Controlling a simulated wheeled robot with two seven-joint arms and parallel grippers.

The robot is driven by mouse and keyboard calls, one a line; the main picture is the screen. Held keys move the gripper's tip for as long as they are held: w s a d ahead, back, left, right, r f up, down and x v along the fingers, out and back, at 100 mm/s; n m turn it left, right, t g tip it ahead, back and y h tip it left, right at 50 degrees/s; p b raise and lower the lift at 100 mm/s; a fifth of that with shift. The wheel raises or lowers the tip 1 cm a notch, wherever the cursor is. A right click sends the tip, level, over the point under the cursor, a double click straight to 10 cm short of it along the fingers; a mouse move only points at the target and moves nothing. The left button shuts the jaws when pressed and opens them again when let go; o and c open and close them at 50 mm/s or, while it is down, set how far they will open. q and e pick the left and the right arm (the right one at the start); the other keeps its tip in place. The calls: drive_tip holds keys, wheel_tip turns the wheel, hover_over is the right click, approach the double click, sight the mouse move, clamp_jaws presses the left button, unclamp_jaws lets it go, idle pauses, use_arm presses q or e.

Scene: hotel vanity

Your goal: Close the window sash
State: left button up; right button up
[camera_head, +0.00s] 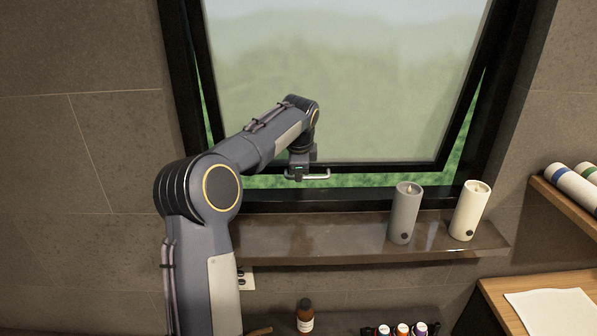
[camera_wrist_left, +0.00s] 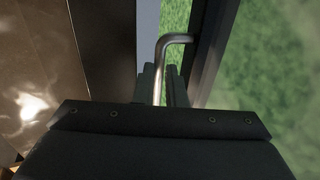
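The window sash (camera_head: 345,80) has a black frame and frosted-looking glass. It is tilted out of the dark outer frame (camera_head: 505,90), bottom edge outward, with green showing at both sides and below. A silvery bar handle (camera_head: 320,177) is at the sash's lower edge; its bent end also shows in the left wrist view (camera_wrist_left: 175,40). My left gripper (camera_head: 297,172) is at the handle. In the left wrist view the two fingers (camera_wrist_left: 161,85) sit close on either side of the bar, with no clear gap. My right gripper is out of view.
Below the window is a brown glossy ledge (camera_head: 300,238) with a grey candle (camera_head: 404,215) and a cream candle (camera_head: 469,212) on its right part. A brown bottle (camera_head: 305,316) and several small bottles stand lower down. Rolled towels (camera_head: 572,187) lie on a wooden shelf at right.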

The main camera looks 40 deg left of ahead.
use_arm(q)
clamp_jaws()
drive_tip(key=shift+s+d+f+b, duration=0.1)
drive_tip(key=shift+s+d+b, duration=0.1)
drive_tip(key=shift+b, duration=0.1)
drive_tip(key=s+b, duration=0.1)
drive_tip(key=d, duration=0.1)
drive_tip(key=s+d+b, duration=0.1)
drive_tip(key=shift+s+d+f+b, duration=0.2)
drive_tip(key=shift+s+f+b, duration=0.05)
drive_tip(key=shift+s+b, duration=0.1)
drive_tip(key=shift+g+h, duration=0.3)
drive_tip(key=shift+g, duration=0.1)
drive_tip(key=s+d, duration=0.2)
drive_tip(key=s+d+r, duration=0.1)
drive_tip(key=s, duration=0.1)
drive_tip(key=shift+s+d+r+p, duration=0.15)
drive_tip(key=shift+s+d+p, duration=0.1)
drive_tip(key=shift+d+p, duration=0.15)
drive_tip(key=shift+s+d, duration=0.2)
drive_tip(key=shift+s, duration=0.1)
